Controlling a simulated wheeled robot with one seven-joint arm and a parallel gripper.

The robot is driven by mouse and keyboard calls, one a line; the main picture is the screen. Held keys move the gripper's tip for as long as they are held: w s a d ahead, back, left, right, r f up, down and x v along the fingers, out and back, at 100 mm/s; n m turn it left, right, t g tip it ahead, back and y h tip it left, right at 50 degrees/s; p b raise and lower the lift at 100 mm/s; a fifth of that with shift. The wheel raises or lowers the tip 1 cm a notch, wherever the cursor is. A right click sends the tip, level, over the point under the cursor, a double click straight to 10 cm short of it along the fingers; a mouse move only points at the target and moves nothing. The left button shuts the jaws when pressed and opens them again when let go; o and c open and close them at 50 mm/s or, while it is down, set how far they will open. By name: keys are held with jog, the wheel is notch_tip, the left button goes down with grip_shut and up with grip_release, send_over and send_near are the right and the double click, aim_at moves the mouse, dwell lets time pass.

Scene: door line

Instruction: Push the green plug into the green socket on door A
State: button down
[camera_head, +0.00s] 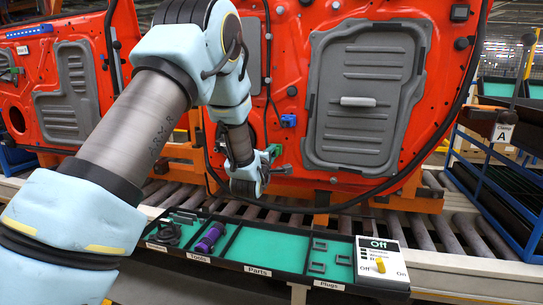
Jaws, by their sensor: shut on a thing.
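Door A is the orange-red door panel (440,75) with large grey covers, standing upright behind the conveyor. My arm reaches in front of its left part. My gripper (268,160) is low in front of the door and shut on the green plug (274,150), of which only a small part shows. A blue connector (288,121) sits on the door just above the gripper. I cannot make out the green socket; my arm and gripper cover that part of the door. Whether the plug touches the door cannot be told.
A tray with a green floor (265,246) lies in front of the roller conveyor, with a purple tool (210,238) and several grey parts. A switch box (380,258) reading Off stands at its right end. A second orange door (75,75) is at left.

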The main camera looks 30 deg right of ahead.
jog(key=c, duration=0.6)
grip_release()
